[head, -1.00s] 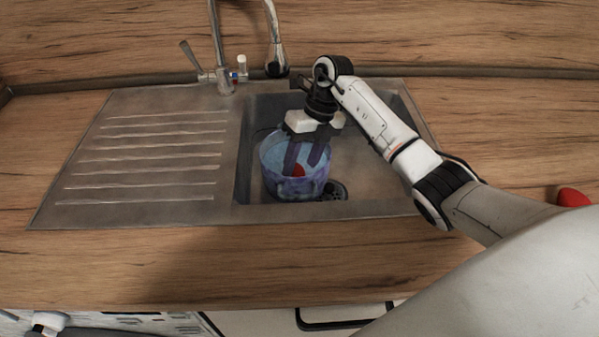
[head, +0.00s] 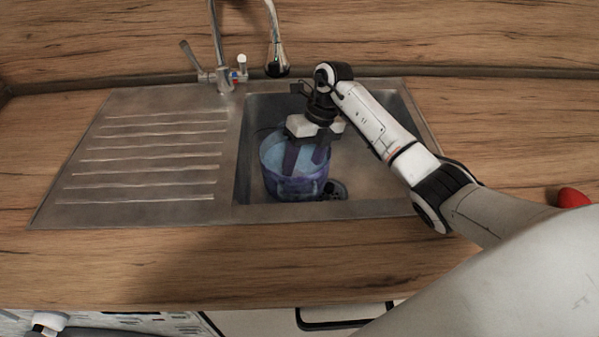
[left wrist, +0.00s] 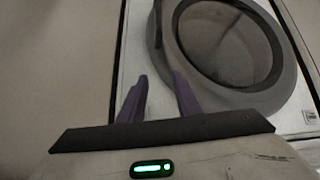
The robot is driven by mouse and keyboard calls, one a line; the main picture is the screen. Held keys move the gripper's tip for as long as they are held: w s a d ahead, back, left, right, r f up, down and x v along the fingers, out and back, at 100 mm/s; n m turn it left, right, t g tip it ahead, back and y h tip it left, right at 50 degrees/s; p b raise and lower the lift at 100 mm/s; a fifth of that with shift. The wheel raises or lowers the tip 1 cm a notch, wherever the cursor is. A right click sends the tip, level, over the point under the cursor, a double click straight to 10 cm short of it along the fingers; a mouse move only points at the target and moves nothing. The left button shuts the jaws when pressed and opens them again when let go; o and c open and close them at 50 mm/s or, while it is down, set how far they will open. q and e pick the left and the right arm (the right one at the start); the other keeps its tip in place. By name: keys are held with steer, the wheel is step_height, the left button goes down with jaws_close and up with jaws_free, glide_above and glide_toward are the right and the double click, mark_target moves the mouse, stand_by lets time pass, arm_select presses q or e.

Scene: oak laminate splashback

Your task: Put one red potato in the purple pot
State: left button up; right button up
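The purple-blue pot (head: 292,189) stands upright in the sink basin, near its left wall. My right gripper (head: 306,168) points down into the pot's mouth, its two dark fingers apart with nothing seen between them. The pot's front wall hides the fingertips and the pot's bottom, and no potato shows inside from here. A red potato (head: 573,198) lies on the counter at the far right, partly hidden by my right arm. My left gripper (left wrist: 160,82) is open and empty in the left wrist view, away from the sink.
The steel sink basin (head: 375,207) has a ribbed drainboard (head: 145,160) on its left and a tap (head: 224,75) behind. A round-doored appliance (left wrist: 225,45) faces my left gripper. The wooden counter in front of the sink (head: 250,255) is clear.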

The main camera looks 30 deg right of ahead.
steer(key=v, duration=1.1)
